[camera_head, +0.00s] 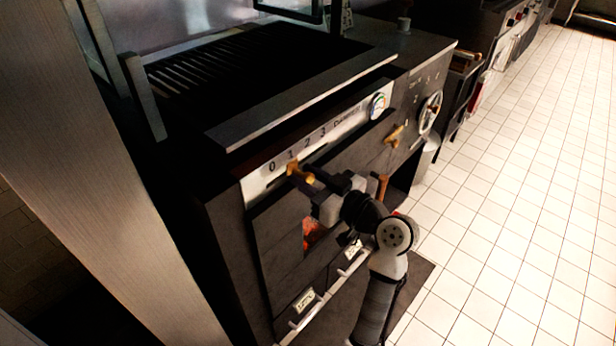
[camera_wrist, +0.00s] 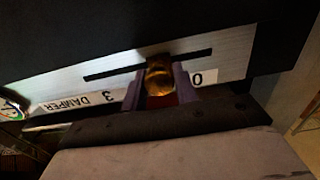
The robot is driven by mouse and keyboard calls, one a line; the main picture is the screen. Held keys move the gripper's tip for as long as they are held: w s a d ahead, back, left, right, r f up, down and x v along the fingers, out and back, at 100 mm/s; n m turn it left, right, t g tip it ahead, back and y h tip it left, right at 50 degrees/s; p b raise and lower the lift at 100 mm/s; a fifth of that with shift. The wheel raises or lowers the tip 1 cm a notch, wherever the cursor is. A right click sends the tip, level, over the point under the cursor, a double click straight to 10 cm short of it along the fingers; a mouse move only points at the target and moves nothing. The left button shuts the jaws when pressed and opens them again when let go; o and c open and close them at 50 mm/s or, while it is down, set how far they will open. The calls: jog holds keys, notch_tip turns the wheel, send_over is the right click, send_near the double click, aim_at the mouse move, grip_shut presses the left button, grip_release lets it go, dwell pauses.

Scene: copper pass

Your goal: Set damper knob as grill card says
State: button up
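The brass damper knob (camera_head: 297,171) sits in the slot of the pale damper panel (camera_head: 256,186) on the grill's front. The panel reads 0, 1, 2, 3 and "Damper" in the head view. The knob is close to the 1. In the wrist view the lettering is upside down, and the knob (camera_wrist: 159,76) lies between the 0 and the 3. My gripper (camera_head: 318,180) has a finger on each side of the knob, shut on it with no clear gap. My gripper (camera_wrist: 160,90) hides the 1 and 2 there. I cannot make out a grill card.
A round coloured gauge (camera_head: 377,106) is at the panel's right end. A second brass knob (camera_head: 394,135) and a handwheel (camera_head: 430,112) are farther right. Drawers with pale handles (camera_head: 303,312) lie below. The tiled floor (camera_head: 520,190) to the right is clear.

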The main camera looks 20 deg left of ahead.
aim_at(307, 157)
grip_shut()
jog(key=shift+w+d+b, duration=0.25)
jog(key=shift+w+d, duration=0.05)
jog(key=shift+w, duration=0.5)
jog(key=shift+w+d+b, duration=0.25)
jog(key=shift+w+d, duration=0.05)
jog(key=shift+w, duration=0.5)
jog(key=shift+w+d+b, duration=0.25)
jog(key=shift+w+d, duration=0.05)
jog(key=shift+w, duration=0.5)
jog(key=shift+o, duration=2.3)
grip_release()
jog(key=b+v, duration=0.2)
jog(key=v, duration=1.2)
jog(key=shift+a, duration=0.1)
